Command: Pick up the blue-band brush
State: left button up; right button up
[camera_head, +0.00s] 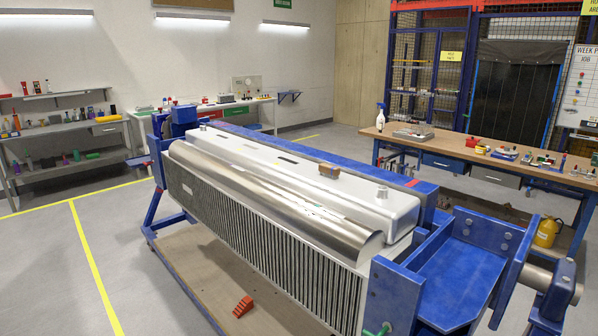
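No brush with a blue band can be made out for certain in the head view. A small brown block-like item (329,170) lies on top of the silver-grey workpiece (390,207) held in the blue rotary jig (468,268). It may be a brush, but it is too small to tell, and I see no clear blue band on it. Neither of my grippers is in view.
A wooden-topped bench (520,170) at the right holds several small items and a spray bottle (381,117). A grey workbench (62,130) stands at the left. A red stepped block (243,307) lies below the jig. Floor at the left is clear.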

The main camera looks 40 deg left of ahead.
aim_at(324, 169)
jog(key=u, duration=1)
